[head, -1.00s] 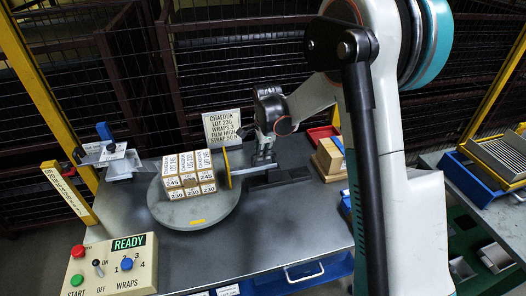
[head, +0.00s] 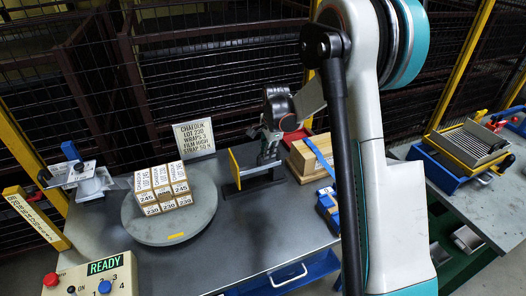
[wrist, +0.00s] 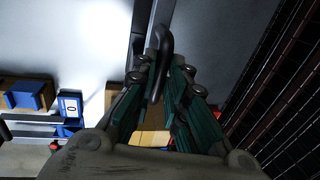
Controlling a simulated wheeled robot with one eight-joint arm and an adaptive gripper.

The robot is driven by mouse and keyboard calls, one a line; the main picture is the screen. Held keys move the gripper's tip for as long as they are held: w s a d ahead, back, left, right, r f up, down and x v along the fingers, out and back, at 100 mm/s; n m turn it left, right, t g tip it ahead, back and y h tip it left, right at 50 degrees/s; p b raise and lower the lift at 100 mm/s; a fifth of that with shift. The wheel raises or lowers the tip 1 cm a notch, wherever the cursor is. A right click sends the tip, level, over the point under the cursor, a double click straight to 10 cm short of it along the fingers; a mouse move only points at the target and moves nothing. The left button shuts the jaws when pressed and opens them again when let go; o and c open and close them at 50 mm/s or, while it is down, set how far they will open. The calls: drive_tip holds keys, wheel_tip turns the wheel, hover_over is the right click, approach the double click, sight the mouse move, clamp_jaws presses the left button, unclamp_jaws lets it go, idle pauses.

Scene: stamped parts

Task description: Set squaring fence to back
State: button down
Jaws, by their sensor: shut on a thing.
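The squaring fence is a yellow-faced upright plate (head: 234,168) on a dark slide base (head: 258,183), right of the round grey turntable (head: 145,230). A clear gap separates the plate from the stacked white-labelled cartons (head: 161,188) on the turntable. My gripper (head: 268,158) is at the fence's right end, over the slide base. In the wrist view my gripper (wrist: 160,75) is shut on a dark curved handle (wrist: 160,40), which stands up between the green-padded fingers. The handle's lower part is hidden by the fingers.
A lot sign (head: 194,138) stands behind the turntable. A control panel (head: 95,280) reading READY is at front left. The table's front middle is clear.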

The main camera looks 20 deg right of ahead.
drive_tip(key=shift+d, duration=0.2)
drive_tip(key=c, duration=1.6)
unclamp_jaws()
drive_tip(key=shift+d, duration=0.15)
drive_tip(key=shift+r, duration=0.1)
drive_tip(key=shift+r, duration=0.3)
wheel_tip(320, 180, up, 11)
drive_tip(key=s, duration=0.2)
drive_tip(key=shift+s, duration=0.15)
